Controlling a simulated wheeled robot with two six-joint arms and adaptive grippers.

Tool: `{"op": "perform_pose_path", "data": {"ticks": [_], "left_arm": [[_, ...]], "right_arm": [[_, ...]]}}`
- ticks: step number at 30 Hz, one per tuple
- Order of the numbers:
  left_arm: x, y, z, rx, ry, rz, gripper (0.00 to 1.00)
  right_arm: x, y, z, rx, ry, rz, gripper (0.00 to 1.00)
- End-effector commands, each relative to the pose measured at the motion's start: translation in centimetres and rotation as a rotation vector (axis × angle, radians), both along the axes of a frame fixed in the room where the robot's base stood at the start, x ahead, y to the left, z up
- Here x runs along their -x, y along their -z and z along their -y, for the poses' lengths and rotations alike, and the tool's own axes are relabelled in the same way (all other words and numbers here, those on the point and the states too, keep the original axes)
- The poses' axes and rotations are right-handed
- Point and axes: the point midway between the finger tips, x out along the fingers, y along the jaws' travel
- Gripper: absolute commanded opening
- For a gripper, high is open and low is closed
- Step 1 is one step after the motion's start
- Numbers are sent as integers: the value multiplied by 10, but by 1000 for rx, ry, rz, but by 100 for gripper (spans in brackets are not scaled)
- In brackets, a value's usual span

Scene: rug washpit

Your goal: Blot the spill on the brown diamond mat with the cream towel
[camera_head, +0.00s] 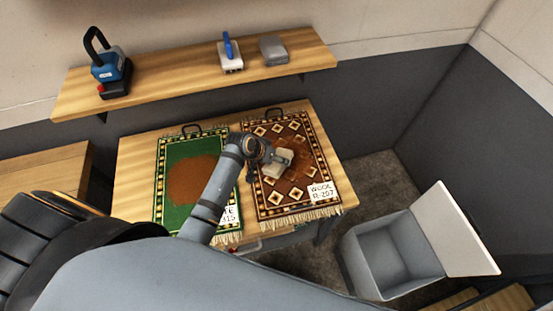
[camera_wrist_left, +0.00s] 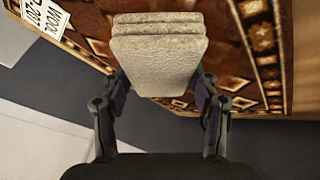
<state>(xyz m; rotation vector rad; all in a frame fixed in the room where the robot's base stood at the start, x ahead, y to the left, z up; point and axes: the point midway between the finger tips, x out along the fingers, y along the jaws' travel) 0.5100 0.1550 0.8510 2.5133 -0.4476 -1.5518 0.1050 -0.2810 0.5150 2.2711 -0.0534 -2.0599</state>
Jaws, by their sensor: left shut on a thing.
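The brown diamond mat (camera_head: 262,200) lies on the wooden table, with a cream and dark patterned border. A darker reddish-brown patch, seemingly the spill (camera_head: 301,162), shows around the middle of it, partly hidden by the towel and gripper. My left gripper (camera_head: 266,160) is over the mat, shut on the folded cream towel (camera_head: 279,166). In the left wrist view the towel (camera_wrist_left: 158,50) is a thick layered pad between the two fingers, with the mat (camera_wrist_left: 262,50) behind it. I cannot tell whether the towel touches the mat. My right gripper is not in view.
A green mat (camera_head: 170,160) with a brown patch lies to the left. A white label (camera_head: 322,192) sits on the brown mat's near right corner. The shelf (camera_head: 180,80) holds a blue-handled brush (camera_head: 230,58), a grey block and a blue device. An open grey bin (camera_head: 375,235) stands right.

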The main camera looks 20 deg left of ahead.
Motion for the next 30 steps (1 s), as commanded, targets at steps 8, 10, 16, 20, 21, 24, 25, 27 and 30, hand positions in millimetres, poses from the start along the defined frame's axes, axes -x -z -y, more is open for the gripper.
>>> {"op": "perform_pose_path", "data": {"ticks": [8, 10, 16, 20, 21, 24, 25, 27, 30], "left_arm": [[0, 4, 0, 0, 0, 0, 35], [0, 5, 0, 0, 0, 0, 35], [0, 8, 0, 1, 0, 0, 35], [0, 10, 0, 1, 0, 0, 35], [0, 11, 0, 1, 0, 0, 35], [0, 12, 0, 1, 0, 0, 35], [0, 11, 0, 0, 0, 0, 35], [0, 12, 0, 0, 0, 0, 35], [0, 12, 0, 0, 0, -1, 35]], "right_arm": [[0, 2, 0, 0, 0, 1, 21], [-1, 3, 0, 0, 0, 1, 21], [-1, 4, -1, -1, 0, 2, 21], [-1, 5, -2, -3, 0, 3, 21], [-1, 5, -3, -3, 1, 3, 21], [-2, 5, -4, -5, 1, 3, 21], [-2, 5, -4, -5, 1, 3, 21], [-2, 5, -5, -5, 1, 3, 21], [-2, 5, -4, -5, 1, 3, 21]]}}
